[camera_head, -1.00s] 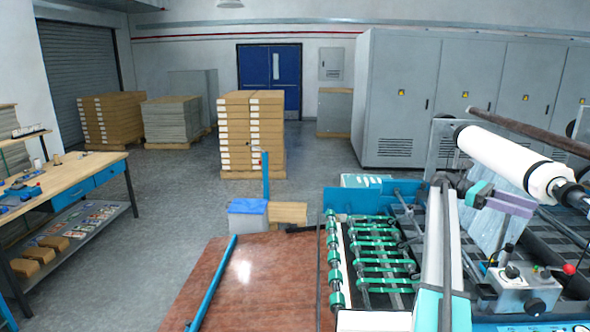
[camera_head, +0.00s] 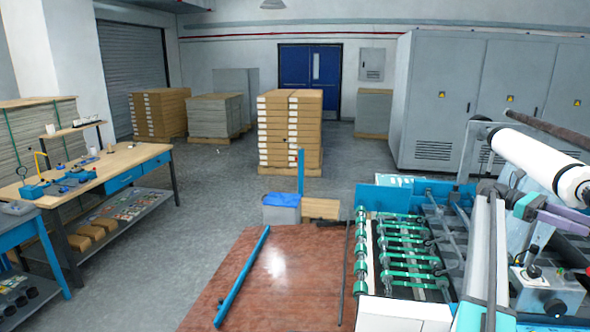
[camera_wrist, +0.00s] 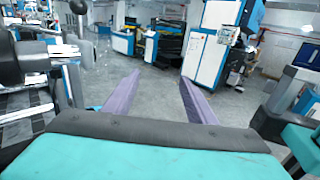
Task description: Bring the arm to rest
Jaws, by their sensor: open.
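My gripper (camera_wrist: 160,78) shows in the wrist view as two purple fingers, spread apart with nothing between them. Open grey floor and distant machines lie beyond the fingertips. In the head view my arm stands at the right, in front of the machine, and part of a purple finger (camera_head: 566,218) shows at the right edge. No held object is visible.
A laminating machine (camera_head: 366,195) with green rollers and a white roll (camera_head: 535,160) fills the right. A workbench (camera_head: 130,158) stands left. Stacked boxes (camera_head: 290,130), a grey bin (camera_head: 281,214) and grey cabinets (camera_head: 440,90) stand behind.

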